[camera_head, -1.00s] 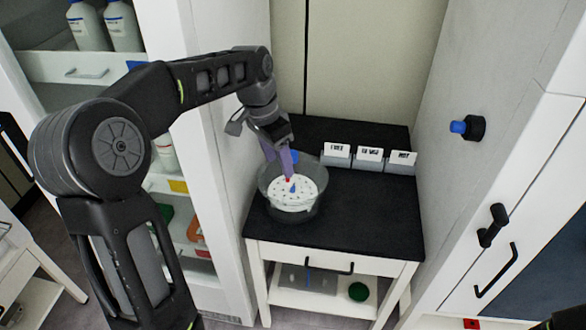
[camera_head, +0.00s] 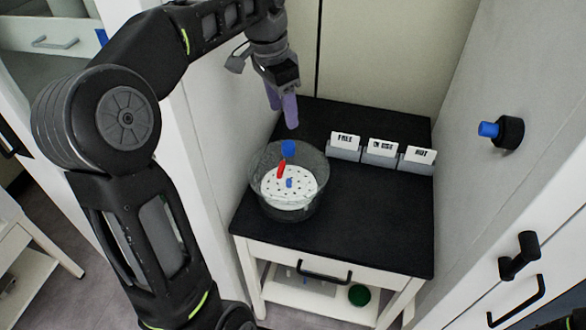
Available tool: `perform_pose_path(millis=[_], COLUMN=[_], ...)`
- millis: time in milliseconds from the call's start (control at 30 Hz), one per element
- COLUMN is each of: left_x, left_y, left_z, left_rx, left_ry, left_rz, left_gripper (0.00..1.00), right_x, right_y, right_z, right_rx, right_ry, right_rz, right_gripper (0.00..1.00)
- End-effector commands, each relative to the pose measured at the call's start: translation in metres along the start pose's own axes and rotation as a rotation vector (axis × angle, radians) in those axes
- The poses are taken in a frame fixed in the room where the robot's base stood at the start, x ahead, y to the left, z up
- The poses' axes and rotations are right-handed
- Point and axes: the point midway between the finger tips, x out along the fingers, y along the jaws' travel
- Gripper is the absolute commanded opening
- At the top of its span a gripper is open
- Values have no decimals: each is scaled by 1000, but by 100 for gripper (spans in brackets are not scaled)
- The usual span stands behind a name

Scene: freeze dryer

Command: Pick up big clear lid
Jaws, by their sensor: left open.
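A large clear round vessel (camera_head: 256,168) stands on the black top of a small white cabinet. A blue knob-like piece (camera_head: 288,147) shows at its back upper rim. I cannot tell where the clear lid ends and the vessel below it begins. Inside is a white perforated disc (camera_head: 290,199) with a red piece (camera_head: 281,169) and a small blue piece (camera_head: 289,183). My left gripper (camera_head: 283,115) is open and empty, its purple-grey fingers pointing down just above and behind the blue knob, apart from it. My right gripper is not seen.
Three grey holders with white cards (camera_head: 381,149) reading FREE, IN USE and HOT stand at the back right of the black top (camera_head: 370,225). A white wall unit with a blue-tipped knob (camera_head: 499,130) and black handles is at right. The front right of the top is clear.

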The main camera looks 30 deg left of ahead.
Motion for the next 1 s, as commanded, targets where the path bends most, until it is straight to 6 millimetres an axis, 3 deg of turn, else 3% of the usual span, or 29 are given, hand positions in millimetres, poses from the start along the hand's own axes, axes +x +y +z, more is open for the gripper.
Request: perform_pose_path(millis=[33, 267, 667, 1000], left_x=[16, 40, 40, 66], left_y=[0, 0, 0, 0], left_z=[2, 6, 6, 6], left_rx=[0, 0, 0, 0], left_ry=[0, 0, 0, -1], left_rz=[0, 0, 1, 1], left_gripper=[55, 55, 55, 55], right_x=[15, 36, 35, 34], right_y=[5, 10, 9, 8], right_z=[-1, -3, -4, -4], right_rx=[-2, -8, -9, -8], right_ry=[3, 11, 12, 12], right_rz=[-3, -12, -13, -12], right_gripper=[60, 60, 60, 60])
